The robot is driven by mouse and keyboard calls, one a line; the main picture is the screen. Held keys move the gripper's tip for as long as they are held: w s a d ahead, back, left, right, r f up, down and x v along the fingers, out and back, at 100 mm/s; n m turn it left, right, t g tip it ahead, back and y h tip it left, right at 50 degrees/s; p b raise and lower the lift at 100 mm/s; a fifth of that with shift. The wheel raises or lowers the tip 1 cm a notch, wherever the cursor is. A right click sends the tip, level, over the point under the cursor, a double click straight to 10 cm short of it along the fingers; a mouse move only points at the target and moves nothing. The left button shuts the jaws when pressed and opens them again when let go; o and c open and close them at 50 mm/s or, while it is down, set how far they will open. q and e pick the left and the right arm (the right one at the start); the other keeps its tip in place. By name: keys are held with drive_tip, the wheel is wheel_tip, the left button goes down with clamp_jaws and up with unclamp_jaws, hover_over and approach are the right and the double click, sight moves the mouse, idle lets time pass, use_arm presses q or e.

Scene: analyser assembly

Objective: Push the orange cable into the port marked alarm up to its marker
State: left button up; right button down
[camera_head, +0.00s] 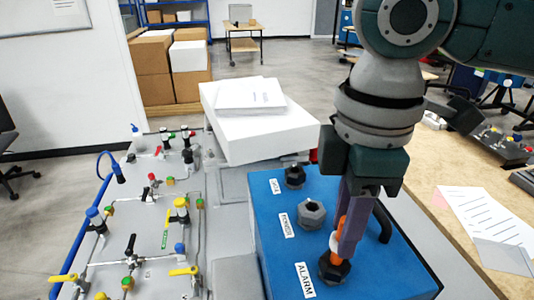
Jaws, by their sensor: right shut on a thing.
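My right gripper (354,222) points down over the blue box (275,250) and is shut on the orange cable (338,234). The cable stands roughly upright between the fingers, and its lower end is at the dark port (332,268) beside the ALARM label (305,280). The fingers hide part of the cable. I cannot tell how deep it sits in the port, and I see no marker on it. Two other ports, one dark (294,176) and one grey (311,214), line up behind it, each with a white label. My left gripper is not in view.
A panel with pipes and coloured valves (145,235) lies to the left. A white box with papers (262,130) stands behind the blue box. A dark handle (383,224) is close to my right fingers. A wooden table (480,190) is on the right.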

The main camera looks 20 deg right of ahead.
drive_tip(key=shift+f+b, duration=0.45)
drive_tip(key=shift+f, duration=0.65)
drive_tip(key=c, duration=0.5)
unclamp_jaws()
drive_tip(key=shift+r, duration=0.1)
wheel_tip(320, 180, up, 2)
drive_tip(key=p, duration=0.3)
drive_tip(key=shift+r, duration=0.15)
wheel_tip(320, 180, up, 5)
drive_tip(key=p, duration=0.6)
drive_tip(key=shift+f, duration=0.2)
